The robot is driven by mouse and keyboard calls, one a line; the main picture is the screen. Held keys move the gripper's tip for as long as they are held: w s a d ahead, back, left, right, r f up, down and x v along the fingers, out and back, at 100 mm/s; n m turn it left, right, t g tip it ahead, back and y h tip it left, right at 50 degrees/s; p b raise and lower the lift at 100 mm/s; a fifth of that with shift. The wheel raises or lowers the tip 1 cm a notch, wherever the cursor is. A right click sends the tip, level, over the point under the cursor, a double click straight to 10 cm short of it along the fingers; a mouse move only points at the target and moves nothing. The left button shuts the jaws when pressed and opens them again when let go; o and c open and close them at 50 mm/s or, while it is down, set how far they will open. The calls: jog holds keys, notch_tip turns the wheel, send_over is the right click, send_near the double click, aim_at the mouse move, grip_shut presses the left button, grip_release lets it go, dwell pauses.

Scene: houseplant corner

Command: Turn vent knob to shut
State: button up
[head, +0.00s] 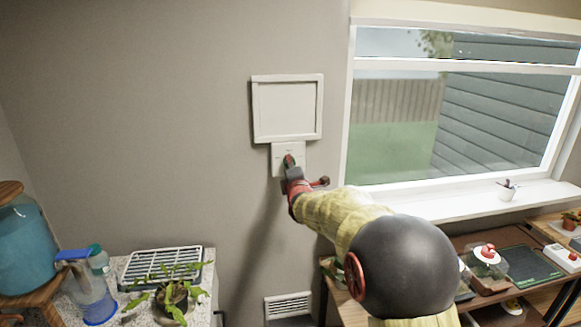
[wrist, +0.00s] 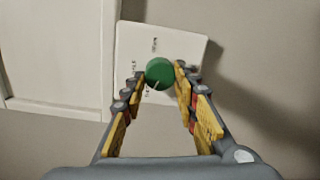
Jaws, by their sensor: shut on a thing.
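The vent knob is a round green knob (wrist: 159,73) on a white wall plate (wrist: 190,47) with small dark marks around it. In the head view the plate (head: 303,152) is fixed to the wall just below a white framed vent panel (head: 287,108), and the knob is mostly hidden by my gripper (head: 289,165). In the wrist view my gripper (wrist: 158,78) has a fingertip on each side of the knob and is shut on it. A thin pale line shows on the knob's lower part. The marks are too small to read.
A window (head: 450,110) with a white sill (head: 480,202) is right of the plate. Below left, a counter holds a potted plant (head: 173,294), a wire rack (head: 166,267) and a blue-based jug (head: 92,295). A bench with several items is at lower right. The wall around the plate is clear.

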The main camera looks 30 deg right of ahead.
jog(key=o, duration=1.2)
jog(key=shift+c, duration=0.2)
jog(key=v, duration=1.2)
